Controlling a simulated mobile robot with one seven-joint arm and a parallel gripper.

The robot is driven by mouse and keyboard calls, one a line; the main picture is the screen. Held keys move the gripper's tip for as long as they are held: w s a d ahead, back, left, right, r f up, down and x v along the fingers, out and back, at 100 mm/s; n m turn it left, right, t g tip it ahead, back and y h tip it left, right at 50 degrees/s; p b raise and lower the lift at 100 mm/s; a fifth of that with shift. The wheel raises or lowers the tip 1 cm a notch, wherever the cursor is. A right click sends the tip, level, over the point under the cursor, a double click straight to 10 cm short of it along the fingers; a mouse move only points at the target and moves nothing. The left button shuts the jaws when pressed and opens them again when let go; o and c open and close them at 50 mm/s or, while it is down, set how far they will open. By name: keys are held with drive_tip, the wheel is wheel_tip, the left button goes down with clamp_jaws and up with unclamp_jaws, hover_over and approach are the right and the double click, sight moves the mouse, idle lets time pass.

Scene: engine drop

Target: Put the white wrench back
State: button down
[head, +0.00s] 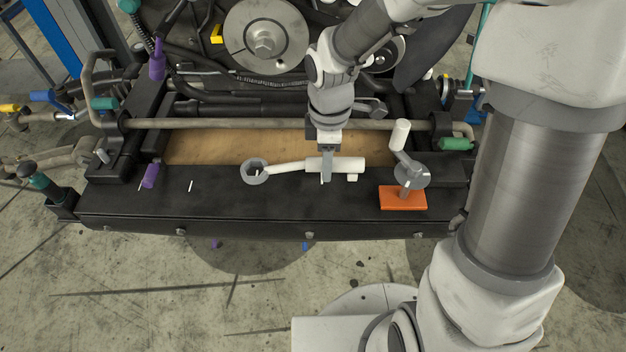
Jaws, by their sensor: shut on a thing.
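The white wrench (288,167) lies roughly level across the front of the black bench top, with its grey ring end (254,172) to the left and its thicker white handle to the right. My gripper (327,172) points down over the handle and is shut on it. The gripper's near finger covers part of the handle. I cannot tell whether the wrench touches the bench top or is held just above it.
An orange block (403,198) with a grey and white crank-like part (411,172) stands right of the wrench. A brown panel (220,148) and a horizontal bar (250,124) lie behind, with the engine (267,40) beyond. The black bench top (130,203) is mostly clear at left.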

sight(325, 192)
drive_tip(key=shift+f, duration=3.2)
drive_tip(key=c, duration=0.5)
unclamp_jaws()
drive_tip(key=shift+f, duration=0.1)
drive_tip(key=shift+f, duration=0.1)
wheel_tip(325, 192, up, 17)
drive_tip(key=shift+s+f, duration=0.15)
drive_tip(key=s+d+r+m+t, duration=0.2)
drive_tip(key=s+d+r+m, duration=0.1)
drive_tip(key=m, duration=0.3)
drive_tip(key=s+d+r+m+t, duration=0.1)
drive_tip(key=s+d+r+m, duration=0.2)
drive_tip(key=s+d+m, duration=0.1)
drive_tip(key=s+d+r+m+t, duration=0.2)
drive_tip(key=s+d+r+m, duration=0.1)
drive_tip(key=s+m, duration=0.2)
drive_tip(key=shift+d+r+m+t, duration=0.1)
drive_tip(key=shift+d+m+t, duration=0.05)
drive_tip(key=shift+m, duration=0.5)
drive_tip(key=shift+d+m+t, duration=0.1)
drive_tip(key=shift+m+t, duration=0.05)
drive_tip(key=shift+m, duration=0.5)
